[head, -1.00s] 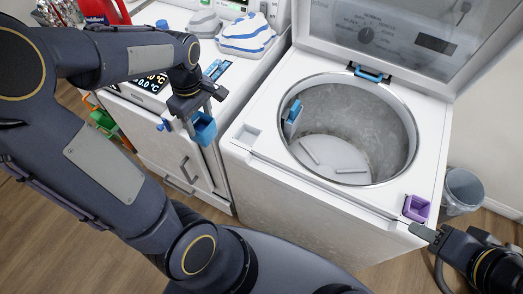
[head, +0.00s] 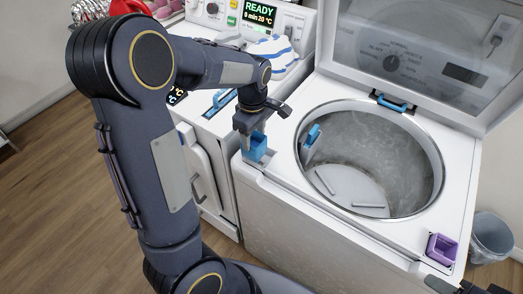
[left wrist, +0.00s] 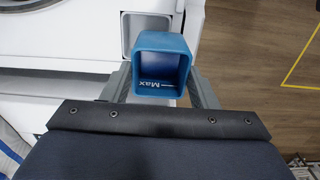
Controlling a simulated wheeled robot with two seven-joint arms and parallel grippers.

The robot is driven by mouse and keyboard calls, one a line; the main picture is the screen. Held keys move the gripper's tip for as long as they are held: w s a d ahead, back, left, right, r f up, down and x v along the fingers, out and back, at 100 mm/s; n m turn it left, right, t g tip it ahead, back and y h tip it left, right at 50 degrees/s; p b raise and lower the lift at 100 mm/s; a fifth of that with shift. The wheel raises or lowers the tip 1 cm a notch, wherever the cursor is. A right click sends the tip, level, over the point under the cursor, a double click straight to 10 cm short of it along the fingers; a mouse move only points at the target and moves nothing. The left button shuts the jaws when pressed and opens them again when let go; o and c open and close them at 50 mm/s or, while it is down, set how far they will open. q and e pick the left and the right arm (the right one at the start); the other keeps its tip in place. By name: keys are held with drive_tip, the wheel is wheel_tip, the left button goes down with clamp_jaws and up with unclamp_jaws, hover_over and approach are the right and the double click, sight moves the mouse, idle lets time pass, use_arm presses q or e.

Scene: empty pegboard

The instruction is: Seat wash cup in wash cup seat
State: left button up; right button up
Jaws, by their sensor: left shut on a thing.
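The blue wash cup (head: 257,153) is in my left gripper (head: 254,137), over the front left corner of the open washer's top. The left wrist view looks into the cup (left wrist: 162,45), with its "Max" mark inside; the gripper fingers (left wrist: 160,88) are shut on its sides. A pale square recess, the wash cup seat (left wrist: 128,30), shows just beyond the cup and is partly covered by it. The cup appears above and offset from it; the exact gap is unclear. My right gripper (head: 440,285) is partly visible at the bottom right, its opening unclear.
The washer's round drum (head: 370,160) is open, with its lid (head: 410,55) raised behind. A purple cup (head: 442,248) sits at the washer's front right corner. Another machine with a READY display (head: 261,14) stands at the left. A grey bin (head: 491,238) is at the right.

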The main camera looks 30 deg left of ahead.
sight(261, 139)
use_arm(q)
drive_tip(key=shift+w+d+f+b, duration=0.25)
drive_tip(key=shift+w+f, duration=0.15)
drive_tip(key=shift+f, duration=0.15)
drive_tip(key=shift+w+d+f+b, duration=0.2)
drive_tip(key=shift+w+f, duration=0.15)
drive_tip(key=shift+f, duration=0.2)
drive_tip(key=shift+w+d+f+b, duration=0.1)
drive_tip(key=shift+w+f+b, duration=0.15)
drive_tip(key=shift+f+b, duration=0.2)
drive_tip(key=shift+w+f+b, duration=0.1)
drive_tip(key=shift+f+b, duration=1.05)
drive_tip(key=shift+f, duration=0.35)
drive_tip(key=shift+c, duration=0.5)
use_arm(e)
drive_tip(key=shift+f, duration=2.45)
use_arm(q)
drive_tip(key=shift+f, duration=0.2)
drive_tip(key=o, duration=1.3)
use_arm(e)
drive_tip(key=shift+f, duration=0.1)
